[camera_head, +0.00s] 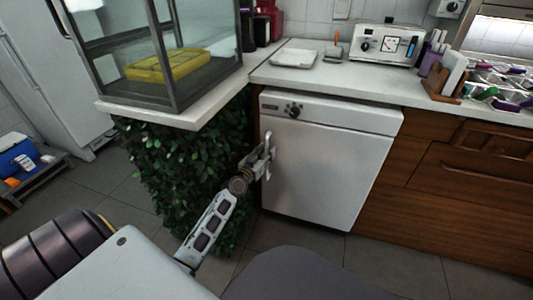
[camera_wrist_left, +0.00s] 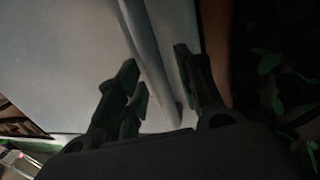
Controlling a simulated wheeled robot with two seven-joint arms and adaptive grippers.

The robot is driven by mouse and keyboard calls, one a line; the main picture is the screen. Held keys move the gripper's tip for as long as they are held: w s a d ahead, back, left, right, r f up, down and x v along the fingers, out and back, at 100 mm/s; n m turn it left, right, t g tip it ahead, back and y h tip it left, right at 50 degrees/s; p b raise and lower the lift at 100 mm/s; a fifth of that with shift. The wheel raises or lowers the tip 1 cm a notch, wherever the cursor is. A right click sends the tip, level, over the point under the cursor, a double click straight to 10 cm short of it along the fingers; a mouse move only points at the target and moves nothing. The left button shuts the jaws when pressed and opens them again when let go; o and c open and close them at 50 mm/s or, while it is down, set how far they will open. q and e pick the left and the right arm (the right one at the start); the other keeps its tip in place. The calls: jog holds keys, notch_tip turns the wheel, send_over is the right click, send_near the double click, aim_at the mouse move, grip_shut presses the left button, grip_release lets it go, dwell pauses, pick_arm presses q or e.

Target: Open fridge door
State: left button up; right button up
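The fridge (camera_head: 322,165) is a light grey under-counter unit with a black knob at its upper left. Its door is shut. My left gripper (camera_head: 266,157) is at the door's left edge, by the handle. In the left wrist view the handle (camera_wrist_left: 149,55) is a long pale bar that runs between the two dark fingers of my left gripper (camera_wrist_left: 157,60). The fingers stand apart, with gaps visible beside the bar. My right gripper is not in view.
A leafy green block (camera_head: 185,165) under a glass case (camera_head: 165,60) stands left of the fridge. Wooden drawers (camera_head: 460,185) adjoin it on the right. The white counter (camera_head: 350,88) above holds a tray and a dial device. Grey floor lies in front.

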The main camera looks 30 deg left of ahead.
pick_arm(q)
jog(key=shift+w, duration=0.25)
grip_shut()
dwell(0.3)
